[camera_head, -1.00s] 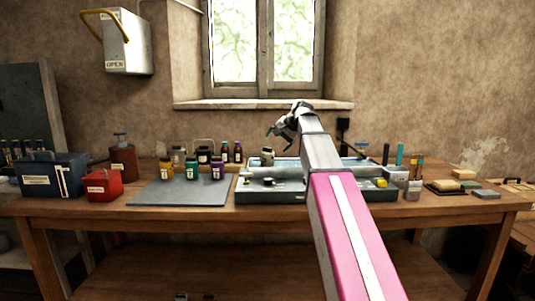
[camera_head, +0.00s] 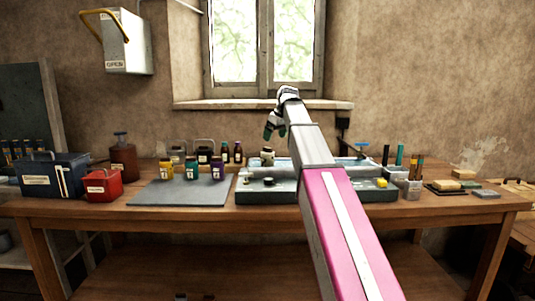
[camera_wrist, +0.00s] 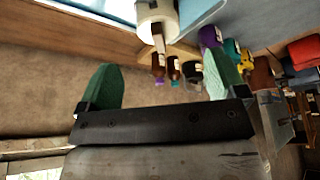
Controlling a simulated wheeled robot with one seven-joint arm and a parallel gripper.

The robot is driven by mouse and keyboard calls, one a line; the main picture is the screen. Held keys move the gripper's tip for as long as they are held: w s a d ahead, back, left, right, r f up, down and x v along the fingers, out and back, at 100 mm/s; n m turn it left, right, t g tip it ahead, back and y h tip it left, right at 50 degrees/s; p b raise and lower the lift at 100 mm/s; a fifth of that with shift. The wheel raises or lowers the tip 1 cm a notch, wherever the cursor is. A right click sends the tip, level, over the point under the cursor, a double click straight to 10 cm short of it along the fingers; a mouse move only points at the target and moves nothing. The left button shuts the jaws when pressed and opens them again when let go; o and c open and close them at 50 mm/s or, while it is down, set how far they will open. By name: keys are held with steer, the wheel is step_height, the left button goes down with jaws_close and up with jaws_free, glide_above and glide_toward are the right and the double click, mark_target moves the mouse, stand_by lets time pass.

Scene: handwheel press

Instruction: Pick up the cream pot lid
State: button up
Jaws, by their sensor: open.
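A small cream pot (camera_head: 267,158) stands at the back left of the blue-grey tray unit, with what looks like its lid on top. In the wrist view, the cream pot (camera_wrist: 157,14) is at the top edge, partly cut off, with a thin lid knob (camera_wrist: 158,42) pointing toward my gripper. My gripper (camera_head: 272,132) is above the pot, its green-tipped fingers pointing down. In the wrist view, my gripper (camera_wrist: 162,78) is open and empty, with the knob roughly between the fingers' lines but apart from them.
The blue-grey tray unit (camera_head: 285,197) spans the bench middle. Pens in a holder (camera_head: 408,186) stand to the right. The window sill (camera_head: 225,104) is behind my gripper.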

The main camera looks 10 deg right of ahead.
mark_target(270, 149)
steer(key=x, duration=0.7)
steer(key=shift+w+a+f, duration=0.1)
steer(key=shift+w+f, duration=0.2)
steer(key=shift+w, duration=0.1)
steer(key=c, duration=0.9)
